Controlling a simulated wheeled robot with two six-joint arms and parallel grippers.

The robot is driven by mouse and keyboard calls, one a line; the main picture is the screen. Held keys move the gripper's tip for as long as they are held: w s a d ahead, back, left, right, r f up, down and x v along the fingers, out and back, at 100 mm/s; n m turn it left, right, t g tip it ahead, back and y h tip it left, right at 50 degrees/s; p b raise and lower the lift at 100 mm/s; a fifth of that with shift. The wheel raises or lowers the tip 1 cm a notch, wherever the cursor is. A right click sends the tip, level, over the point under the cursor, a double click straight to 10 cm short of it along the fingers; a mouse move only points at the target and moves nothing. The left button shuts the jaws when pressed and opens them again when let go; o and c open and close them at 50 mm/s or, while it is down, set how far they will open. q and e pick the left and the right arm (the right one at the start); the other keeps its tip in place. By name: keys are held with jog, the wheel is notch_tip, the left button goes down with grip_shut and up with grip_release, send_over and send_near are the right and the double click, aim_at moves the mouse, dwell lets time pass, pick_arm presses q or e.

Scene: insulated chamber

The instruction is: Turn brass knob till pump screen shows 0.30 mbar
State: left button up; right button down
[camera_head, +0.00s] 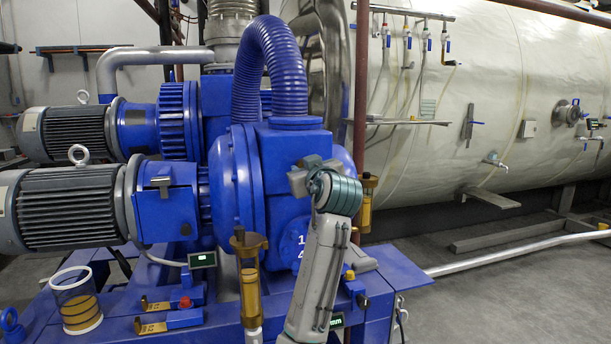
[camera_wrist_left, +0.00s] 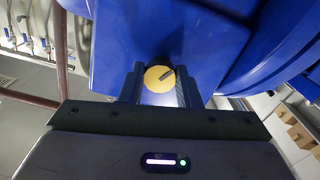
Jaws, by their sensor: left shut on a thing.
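The brass knob (camera_wrist_left: 159,78), round with a dark pointer bar, sits against the blue pump body (camera_wrist_left: 160,35) in the left wrist view. My left gripper (camera_wrist_left: 158,88) has its two dark fingers closed on the knob, one on each side. In the head view my left arm (camera_head: 320,255) rises in front of the blue pump (camera_head: 252,185) and hides most of this contact. One small screen (camera_head: 201,259) shows left of the arm. Another green-lit screen (camera_head: 337,321) is partly hidden by the arm. Their readings are too small to make out. My right gripper is not in view.
Two grey motors (camera_head: 68,205) (camera_head: 65,132) are at left. An amber tube (camera_head: 249,285) is close left of my arm.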

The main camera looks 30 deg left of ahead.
pick_arm(q)
jog(key=shift+f, duration=0.1)
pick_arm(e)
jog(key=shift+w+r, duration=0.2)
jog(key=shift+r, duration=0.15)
pick_arm(q)
jog(key=o, duration=1)
jog(key=b+v, duration=0.2)
jog(key=v, duration=0.9)
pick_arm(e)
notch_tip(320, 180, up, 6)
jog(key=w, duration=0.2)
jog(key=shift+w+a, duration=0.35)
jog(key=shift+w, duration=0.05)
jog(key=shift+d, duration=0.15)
